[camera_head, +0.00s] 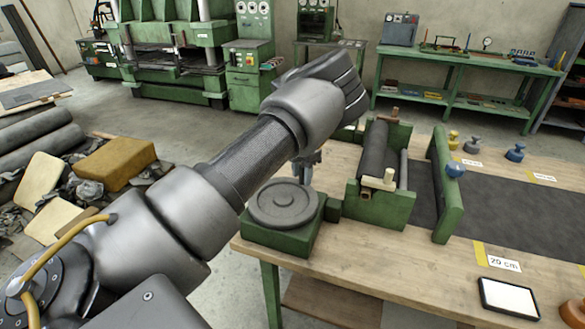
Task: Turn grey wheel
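The grey wheel (284,204) is a flat round disc with a raised centre, lying on top of a green box (290,240) at the table's near left corner. My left arm reaches in from the left, and its forearm passes over the left side of the wheel. My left gripper (306,171) points down just beyond the wheel's far edge, partly hidden by my arm. It is small in view, and I cannot tell whether it touches the wheel or how far its fingers are apart. My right gripper is out of view.
A green roll stand (388,207) with a dark roll (374,150) stands right of the wheel on the wooden table (345,258). A green upright plate (446,190) and a dark sheet (515,210) lie further right. A tablet (508,298) lies at the front right.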

